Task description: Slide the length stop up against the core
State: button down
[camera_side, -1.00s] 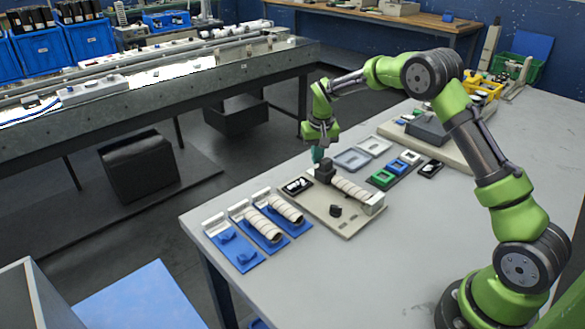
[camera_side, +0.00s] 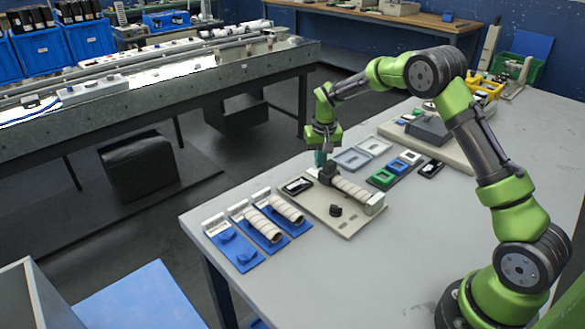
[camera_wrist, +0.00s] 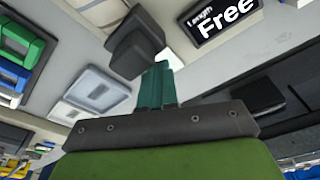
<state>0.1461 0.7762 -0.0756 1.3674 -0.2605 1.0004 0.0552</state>
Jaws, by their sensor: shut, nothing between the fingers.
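The length stop (camera_side: 325,176) is a dark block at the far left end of the beige board (camera_side: 346,226). The core (camera_side: 352,188), a pale banded roll, lies along the board just right of the stop. From the side I cannot tell whether they touch. My gripper (camera_side: 320,159) is shut and empty, its teal fingers pointing down at the stop's outer side, away from the core. In the wrist view, the fingers (camera_wrist: 161,82) meet or nearly meet the dark stop (camera_wrist: 134,46). The fingertips are partly hidden by it.
A display (camera_wrist: 222,20) beside the stop reads "Length Free". A black knob (camera_side: 335,210) stands on the board. Blue plates (camera_side: 264,236), two with rolls, lie at left. Grey trays (camera_side: 352,159) and coloured frames (camera_side: 397,168) lie behind. The front table is clear.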

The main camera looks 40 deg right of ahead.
jog(key=shift+s, duration=0.4)
dwell(0.6)
dwell(0.4)
jog(key=shift+r, duration=0.1)
jog(key=shift+w+r, duration=0.1)
jog(key=shift+r, duration=0.25)
notch_tip(320, 180, up, 7)
dwell(1.2)
